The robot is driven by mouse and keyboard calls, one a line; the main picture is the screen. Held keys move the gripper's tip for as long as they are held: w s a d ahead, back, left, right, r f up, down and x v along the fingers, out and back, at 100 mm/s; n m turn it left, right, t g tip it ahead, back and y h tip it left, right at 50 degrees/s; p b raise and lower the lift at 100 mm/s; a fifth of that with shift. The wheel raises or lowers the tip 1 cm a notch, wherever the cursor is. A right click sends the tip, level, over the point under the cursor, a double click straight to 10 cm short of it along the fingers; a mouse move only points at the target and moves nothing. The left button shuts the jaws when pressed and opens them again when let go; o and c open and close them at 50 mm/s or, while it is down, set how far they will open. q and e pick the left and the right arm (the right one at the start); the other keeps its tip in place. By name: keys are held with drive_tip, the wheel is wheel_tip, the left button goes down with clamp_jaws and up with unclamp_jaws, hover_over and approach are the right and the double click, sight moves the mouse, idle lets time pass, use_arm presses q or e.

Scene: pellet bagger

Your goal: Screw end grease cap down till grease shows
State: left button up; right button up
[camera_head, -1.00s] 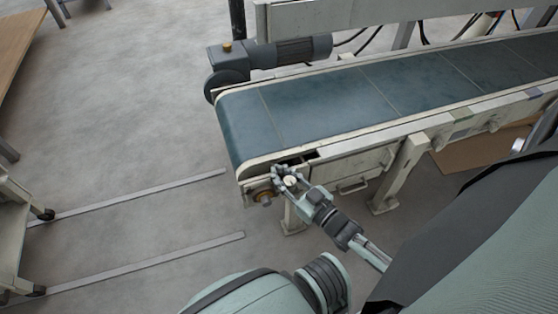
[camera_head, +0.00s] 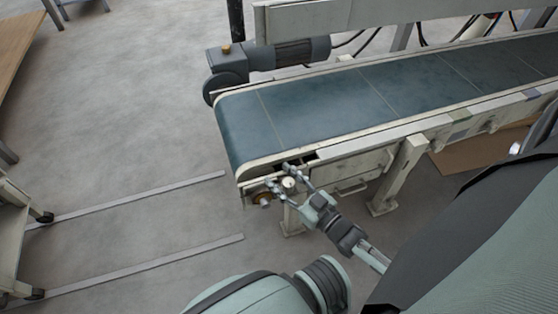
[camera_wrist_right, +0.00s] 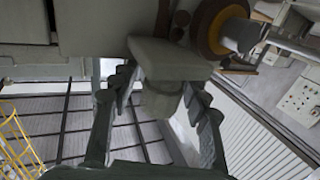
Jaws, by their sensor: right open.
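The grease cap (camera_head: 289,183) is a small pale knob at the near end corner of the conveyor. In the right wrist view the cap (camera_wrist_right: 162,100) is a grey-green stub under a wider block of the same colour. My right gripper (camera_head: 280,177) is open, with one finger on each side of the cap. In the wrist view the gripper (camera_wrist_right: 160,88) shows gaps beside the cap; whether a finger touches it is hard to tell. No grease can be made out. My left gripper is not in view.
The conveyor's blue belt (camera_head: 330,105) runs up to the right, with a motor (camera_head: 300,51) behind it. A brass-coloured ring (camera_head: 262,198) sits left of the cap, and the ring (camera_wrist_right: 213,25) is close in the wrist view. A conveyor leg (camera_head: 399,175) stands to the right.

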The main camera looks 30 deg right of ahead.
drive_tip(key=s+d, duration=0.1)
drive_tip(key=s, duration=0.9)
drive_tip(key=shift+s+d, duration=0.3)
drive_tip(key=shift+d, duration=0.1)
